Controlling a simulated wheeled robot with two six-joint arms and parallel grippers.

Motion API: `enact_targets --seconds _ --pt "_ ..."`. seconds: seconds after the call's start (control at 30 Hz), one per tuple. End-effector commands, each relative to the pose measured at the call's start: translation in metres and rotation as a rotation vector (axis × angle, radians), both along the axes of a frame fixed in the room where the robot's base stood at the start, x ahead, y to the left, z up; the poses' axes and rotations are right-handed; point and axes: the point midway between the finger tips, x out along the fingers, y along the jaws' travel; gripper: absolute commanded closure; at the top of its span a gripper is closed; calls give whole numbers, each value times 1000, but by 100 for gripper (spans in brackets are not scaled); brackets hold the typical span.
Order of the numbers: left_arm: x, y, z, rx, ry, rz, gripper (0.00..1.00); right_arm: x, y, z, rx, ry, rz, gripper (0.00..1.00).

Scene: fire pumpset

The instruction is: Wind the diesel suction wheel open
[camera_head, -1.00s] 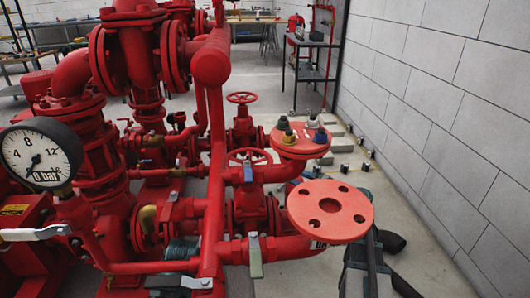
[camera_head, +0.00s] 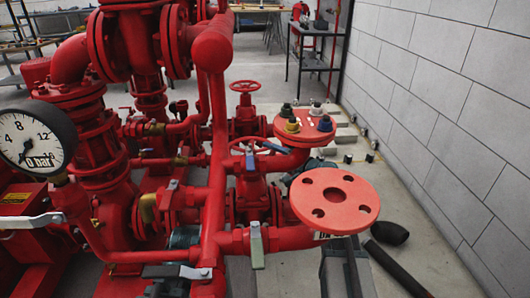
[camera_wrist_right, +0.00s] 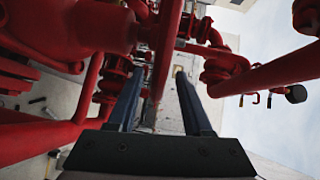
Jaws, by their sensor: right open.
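Two red handwheels show in the head view: a farther one (camera_head: 244,86) on an upright valve and a nearer one (camera_head: 236,146), partly hidden by a valve with a blue lever. I cannot tell which is the diesel suction wheel. My right gripper (camera_wrist_right: 158,72) is open in the wrist view, its two dark fingers apart. A red bar-like part (camera_wrist_right: 168,45) shows between or beyond the fingers; I cannot tell whether it touches them. In the head view, the right gripper is mostly hidden behind the red flange (camera_head: 312,192). My left gripper is out of view.
A second flange (camera_head: 290,140) with coloured caps stands behind the front one. A pressure gauge (camera_head: 36,138) and thick red pipes (camera_head: 215,150) fill the left. A block wall (camera_head: 450,110) bounds the right.

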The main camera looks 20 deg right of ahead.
Motion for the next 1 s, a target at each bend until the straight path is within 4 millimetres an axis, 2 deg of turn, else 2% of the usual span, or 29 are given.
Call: enact_targets --seconds 0.03,0.2,0.57,0.6,0.67,0.87,1.0 --pt "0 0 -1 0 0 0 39 8 4 -1 0 0 1 50" --pt "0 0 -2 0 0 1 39 19 11 -2 0 0 1 50" --pt "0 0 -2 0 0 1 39 22 13 -2 0 0 -1 50" --pt "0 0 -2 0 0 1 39 22 13 -2 0 0 -1 51" --pt "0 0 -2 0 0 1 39 22 13 -2 0 0 0 62" --pt "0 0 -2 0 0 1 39 22 13 -2 0 0 0 98" --pt "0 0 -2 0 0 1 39 22 13 -2 1 0 -1 100"
